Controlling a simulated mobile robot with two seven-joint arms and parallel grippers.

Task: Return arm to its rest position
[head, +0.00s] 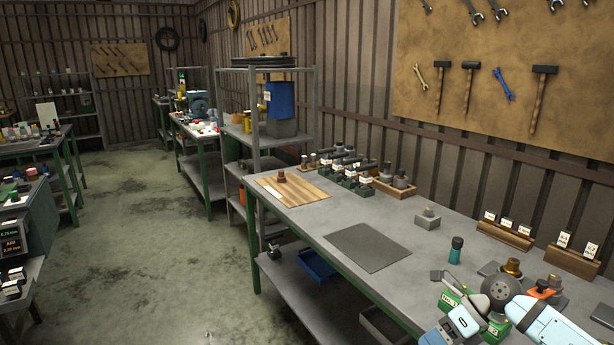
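Light-blue and white parts of my arm (548,326) come in at the bottom right, over the near end of the long workbench (290,222). A smaller light-blue part (464,322) is at the bottom edge beside green pieces. I cannot make out fingertips, or whether anything is held. No arm comes in from the left. A dark teal bottle-shaped part (455,250) stands upright on the bench just beyond the arm. A copper-coloured knob (512,266) stands behind the arm's round grey part.
On the bench are a grey mat (369,247), a wooden board (292,188), a small grey block (427,218) and wooden card holders (505,231). Several dark fixtures stand along the back. A blue bin (318,265) is on the lower shelf. The floor (150,250) at left is clear.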

